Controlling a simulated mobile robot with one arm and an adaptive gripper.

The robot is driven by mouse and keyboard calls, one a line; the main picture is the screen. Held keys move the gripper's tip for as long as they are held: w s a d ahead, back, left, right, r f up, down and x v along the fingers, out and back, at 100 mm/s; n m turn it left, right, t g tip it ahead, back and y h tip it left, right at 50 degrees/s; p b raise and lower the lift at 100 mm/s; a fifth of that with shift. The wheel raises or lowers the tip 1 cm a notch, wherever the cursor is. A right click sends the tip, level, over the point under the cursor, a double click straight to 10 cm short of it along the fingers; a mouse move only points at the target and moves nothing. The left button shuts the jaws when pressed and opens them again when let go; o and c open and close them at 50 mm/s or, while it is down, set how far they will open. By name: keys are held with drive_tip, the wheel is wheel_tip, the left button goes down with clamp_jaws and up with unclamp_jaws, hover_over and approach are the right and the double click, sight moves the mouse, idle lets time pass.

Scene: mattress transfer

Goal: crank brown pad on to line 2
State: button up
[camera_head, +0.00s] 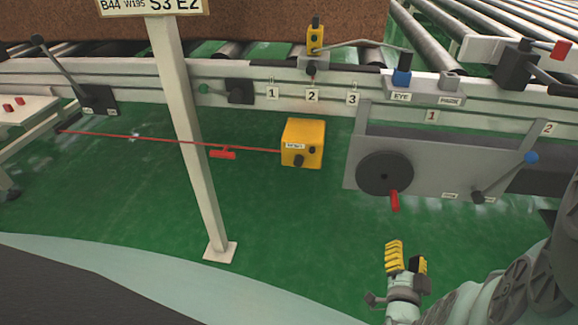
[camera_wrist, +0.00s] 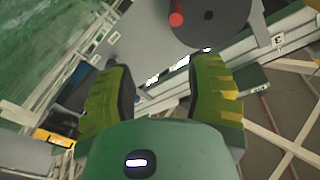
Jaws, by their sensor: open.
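The brown pad (camera_head: 250,27) lies on the rollers at the top of the head view, its upper part cut off by the frame. The dark round crank wheel (camera_head: 384,172) sits on a grey panel, with its red handle (camera_head: 395,201) at the lower right of the wheel, pointing down. My gripper (camera_head: 406,256), with yellow ribbed fingers, is open and empty below the red handle, apart from it. In the wrist view the wheel (camera_wrist: 212,18) and red handle (camera_wrist: 176,19) show beyond the fingertips. Number plate 2 (camera_head: 312,96) is on the rail between plates 1 and 3.
A cream post (camera_head: 190,140) with a sign stands at left. A yellow box (camera_head: 303,143) hangs below the rail, with a red cord (camera_head: 150,137) running left. A blue-knobbed lever (camera_head: 531,157) is right of the wheel. Green floor (camera_head: 290,220) is clear left of my gripper.

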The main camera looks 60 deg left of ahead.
sight(396, 210)
drive_tip(key=w+a+n+b, duration=0.1)
drive_tip(key=w+a+n, duration=0.1)
drive_tip(key=a+n, duration=0.1)
drive_tip(key=w+a+n+g+y+b, duration=0.1)
drive_tip(key=w+a+n+b, duration=0.1)
drive_tip(key=w+a+n, duration=0.1)
drive_tip(key=w+a+n+g+y+b, duration=0.1)
drive_tip(key=w+a+n+b, duration=0.1)
drive_tip(key=w+a, duration=0.1)
drive_tip(key=shift+a+r+n, duration=0.25)
drive_tip(key=shift+a+n, duration=0.15)
drive_tip(key=shift+a, duration=0.25)
drive_tip(key=shift+w+a+r, duration=0.1)
drive_tip(key=shift+w+a, duration=0.2)
drive_tip(key=shift+d, duration=0.15)
clamp_jaws()
